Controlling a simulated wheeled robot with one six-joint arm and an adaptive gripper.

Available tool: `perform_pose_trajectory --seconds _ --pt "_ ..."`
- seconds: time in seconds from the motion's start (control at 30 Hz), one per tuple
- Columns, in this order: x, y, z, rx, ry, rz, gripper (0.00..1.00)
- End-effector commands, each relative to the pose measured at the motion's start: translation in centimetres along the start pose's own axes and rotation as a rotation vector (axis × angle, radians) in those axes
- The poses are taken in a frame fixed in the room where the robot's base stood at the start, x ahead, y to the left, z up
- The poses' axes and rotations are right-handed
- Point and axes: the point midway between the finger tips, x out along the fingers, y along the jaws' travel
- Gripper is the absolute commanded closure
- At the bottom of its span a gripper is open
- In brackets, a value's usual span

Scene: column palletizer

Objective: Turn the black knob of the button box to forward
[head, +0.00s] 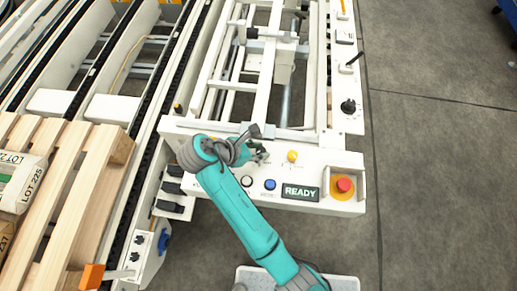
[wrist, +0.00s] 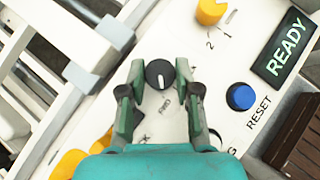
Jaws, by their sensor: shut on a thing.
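The black knob (wrist: 158,72) sits on the white button box panel (head: 315,165). In the wrist view its white mark points down the picture, toward a printed label that reads FWD. My gripper (wrist: 160,74) has one finger on each side of the knob and is shut on it. In the head view my gripper (head: 258,152) is over the panel, and it and my arm hide the knob there.
Beside the knob are a yellow selector (wrist: 209,12), a blue RESET button (wrist: 240,97) and a READY display (wrist: 284,46). A red emergency button (head: 344,184) stands at the box's right end. A wooden pallet (head: 80,185) with bags lies left. Floor on the right is clear.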

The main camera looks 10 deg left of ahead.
Motion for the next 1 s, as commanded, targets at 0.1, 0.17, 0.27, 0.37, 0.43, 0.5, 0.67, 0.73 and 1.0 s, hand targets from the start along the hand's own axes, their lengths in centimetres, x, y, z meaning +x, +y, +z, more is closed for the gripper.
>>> perform_pose_trajectory --seconds 0.1,0.17,0.27,0.37,0.43,0.5,0.67,0.73,1.0 --pt "0.01 0.02 -0.01 0.009 0.001 -0.009 1.00" --pt "0.01 0.02 -0.01 0.011 0.001 -0.011 1.00" --pt "0.01 0.01 -0.01 0.011 0.001 -0.011 1.00" --pt "0.01 0.01 -0.01 0.011 0.001 -0.011 1.00" --pt "0.01 0.01 -0.02 0.011 0.001 -0.011 1.00" --pt "0.01 0.01 -0.02 0.011 0.001 -0.011 0.60" --pt "0.01 0.01 -0.01 0.010 0.001 -0.010 0.43" --pt "0.01 0.01 -0.01 0.010 0.000 -0.010 0.43" --pt "0.01 0.01 -0.01 0.010 0.000 -0.010 0.43"
